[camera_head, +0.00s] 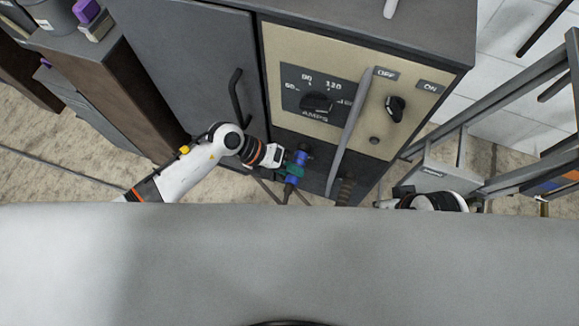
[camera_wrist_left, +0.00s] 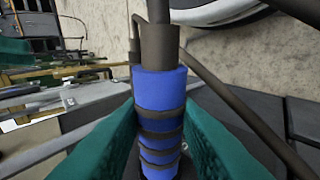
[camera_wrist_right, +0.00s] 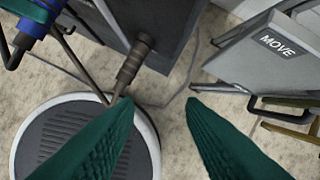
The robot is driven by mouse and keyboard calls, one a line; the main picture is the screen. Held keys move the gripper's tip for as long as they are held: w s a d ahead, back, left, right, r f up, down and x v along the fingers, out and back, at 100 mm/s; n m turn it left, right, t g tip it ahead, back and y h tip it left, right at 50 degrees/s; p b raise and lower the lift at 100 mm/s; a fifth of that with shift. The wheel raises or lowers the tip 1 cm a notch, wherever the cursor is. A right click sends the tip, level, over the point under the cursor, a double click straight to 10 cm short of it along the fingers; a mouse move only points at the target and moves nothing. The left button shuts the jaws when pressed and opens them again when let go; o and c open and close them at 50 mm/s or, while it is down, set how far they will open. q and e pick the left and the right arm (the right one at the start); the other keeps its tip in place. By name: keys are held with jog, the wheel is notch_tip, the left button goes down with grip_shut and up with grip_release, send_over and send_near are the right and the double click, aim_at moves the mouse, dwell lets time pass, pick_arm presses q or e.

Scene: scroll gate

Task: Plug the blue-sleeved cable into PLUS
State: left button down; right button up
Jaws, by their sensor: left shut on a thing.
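The blue-sleeved cable (camera_head: 291,180) is in my left gripper (camera_head: 293,169), low in front of the welder's front panel (camera_head: 336,110). In the left wrist view, its ringed blue sleeve (camera_wrist_left: 160,88) lies between the teal fingers, with a dark grey section beyond. My right gripper (camera_wrist_right: 150,98) is open and empty in its wrist view; its fingers are hidden in the head view. A second cable with a dark ribbed connector (camera_wrist_right: 134,62) shows beyond the right fingers, against the cabinet. I cannot make out a PLUS label or its socket.
The panel carries an AMPS dial (camera_head: 317,102), an OFF/ON knob (camera_head: 395,108) and a long grey bar handle (camera_head: 349,130). A dark cabinet door (camera_head: 200,60) stands left of it. A grey frame or cart with a MOVE label (camera_wrist_right: 277,46) stands to the right.

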pick_arm(q)
jog(key=shift+s+r+p, duration=0.1)
jog(key=shift+p, duration=0.25)
pick_arm(e)
jog(key=shift+w+f, duration=0.1)
jog(key=shift+w, duration=0.15)
dwell(0.4)
jog(key=shift+x, duration=0.8)
jog(key=shift+s+a, duration=0.1)
jog(key=shift+s, duration=0.15)
pick_arm(q)
jog(key=c, duration=1)
grip_release()
jog(key=shift+o, duration=0.3)
